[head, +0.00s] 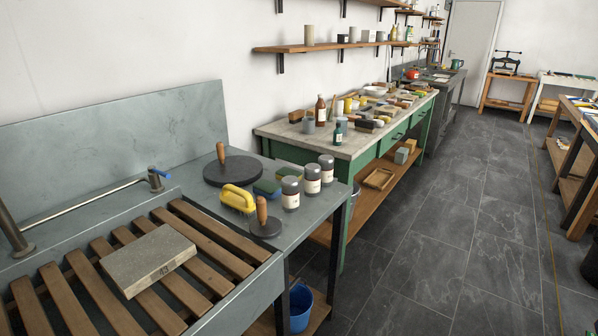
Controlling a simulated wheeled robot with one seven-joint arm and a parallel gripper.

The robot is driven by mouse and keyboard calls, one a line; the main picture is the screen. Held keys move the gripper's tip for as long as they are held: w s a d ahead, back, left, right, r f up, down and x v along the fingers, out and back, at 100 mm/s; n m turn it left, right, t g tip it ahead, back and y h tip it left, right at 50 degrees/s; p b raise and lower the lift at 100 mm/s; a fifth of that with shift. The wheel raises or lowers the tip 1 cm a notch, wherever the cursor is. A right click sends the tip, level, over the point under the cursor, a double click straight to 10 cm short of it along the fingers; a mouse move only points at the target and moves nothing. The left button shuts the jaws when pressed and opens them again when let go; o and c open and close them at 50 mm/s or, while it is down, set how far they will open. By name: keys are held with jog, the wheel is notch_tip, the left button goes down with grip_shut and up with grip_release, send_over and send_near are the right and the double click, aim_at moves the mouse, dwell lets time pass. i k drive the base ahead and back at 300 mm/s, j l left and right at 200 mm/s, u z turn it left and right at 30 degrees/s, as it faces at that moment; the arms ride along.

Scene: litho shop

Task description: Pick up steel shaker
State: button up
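Three similar dark-grey canisters with domed lids and pale labels stand upright in a slanting row near the right edge of the grey stone bench. They look like shakers: the nearest shaker (290,193), the middle shaker (312,179) and the farthest shaker (326,168). Which one is the steel shaker, I cannot tell; the labels are too small to read. They stand close together, and nothing holds them. My gripper is not in view.
A smaller knobbed disc (264,226) sits in front. A slab (148,260) rests on wooden slats. The tiled floor (440,220) is clear on the right.

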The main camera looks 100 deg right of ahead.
aim_at(326, 163)
jog(key=k+l+u, duration=0.7)
jog(key=k+u, duration=0.35)
jog(key=k, duration=0.2)
jog(key=k+l, duration=0.1)
jog(key=k, duration=0.35)
jog(key=k+l+z, duration=0.1)
jog(key=k, duration=0.3)
jog(key=k+l, duration=0.2)
jog(key=k, duration=0.25)
jog(key=k+l, duration=0.15)
jog(key=k, duration=0.25)
jog(key=k+l+z, duration=0.1)
jog(key=k+z, duration=0.15)
jog(key=k+l+z, duration=0.25)
jog(key=k+j, duration=0.05)
jog(key=k, duration=0.05)
